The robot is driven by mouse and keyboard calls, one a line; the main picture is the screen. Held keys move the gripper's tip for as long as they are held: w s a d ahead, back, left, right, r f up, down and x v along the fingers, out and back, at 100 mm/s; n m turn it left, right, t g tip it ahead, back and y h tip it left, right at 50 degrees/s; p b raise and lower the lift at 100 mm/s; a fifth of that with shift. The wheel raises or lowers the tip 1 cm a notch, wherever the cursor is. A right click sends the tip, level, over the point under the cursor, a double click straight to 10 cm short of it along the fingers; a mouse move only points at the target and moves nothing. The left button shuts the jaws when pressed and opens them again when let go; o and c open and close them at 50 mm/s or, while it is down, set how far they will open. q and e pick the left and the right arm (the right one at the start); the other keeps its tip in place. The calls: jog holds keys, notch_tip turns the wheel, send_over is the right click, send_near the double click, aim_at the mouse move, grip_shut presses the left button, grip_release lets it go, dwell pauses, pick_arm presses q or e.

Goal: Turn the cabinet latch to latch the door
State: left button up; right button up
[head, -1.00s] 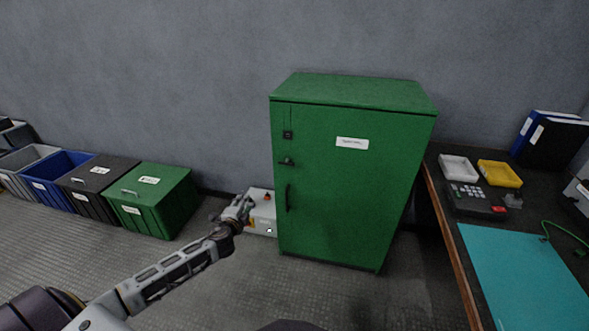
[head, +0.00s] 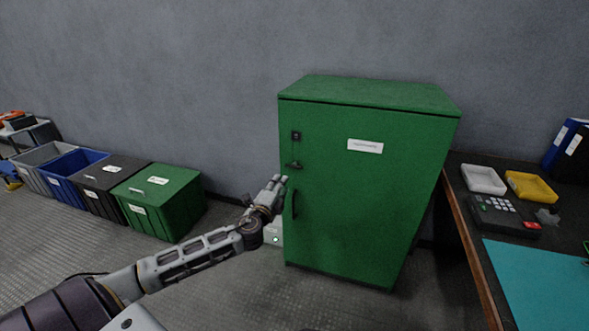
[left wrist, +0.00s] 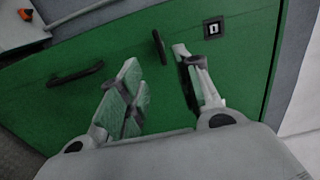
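The green cabinet (head: 365,205) stands against the wall, and its door looks closed. Its small dark latch (head: 294,165) sits near the door's left edge, above the dark handle (head: 294,204), and lies about crosswise to it. In the left wrist view the latch (left wrist: 159,46) shows just beyond and between my fingertips. My left gripper (head: 280,179) is at the door's left side, just below and left of the latch. In the left wrist view my left gripper (left wrist: 156,56) is open, its fingers apart with nothing between them; contact with the latch cannot be told. My right gripper is not in view.
A dark square fitting (head: 296,136) is above the latch. A pale box (head: 273,234) stands on the floor left of the cabinet. Bins, including a green one (head: 160,205), line the wall at left. A workbench (head: 460,215) with trays stands close at right.

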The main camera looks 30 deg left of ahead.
pick_arm(q)
jog(key=shift+w+a, duration=0.1)
jog(key=shift+w, duration=0.1)
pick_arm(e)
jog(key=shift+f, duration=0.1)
pick_arm(q)
jog(key=b, duration=0.1)
send_near(292, 167)
jog(key=shift+d+x, duration=0.25)
jog(key=shift+x, duration=0.85)
jog(key=shift+a+b+x, duration=0.25)
jog(key=shift+b+x, duration=0.05)
jog(key=shift+x, duration=1.05)
jog(key=shift+w+a, duration=0.1)
jog(key=shift+w, duration=0.35)
jog(key=shift+b+x, duration=0.55)
jog(key=shift+x, duration=1.25)
jog(key=shift+w+a+f, duration=0.1)
jog(key=shift+w+a, duration=0.05)
jog(key=shift+w, duration=0.45)
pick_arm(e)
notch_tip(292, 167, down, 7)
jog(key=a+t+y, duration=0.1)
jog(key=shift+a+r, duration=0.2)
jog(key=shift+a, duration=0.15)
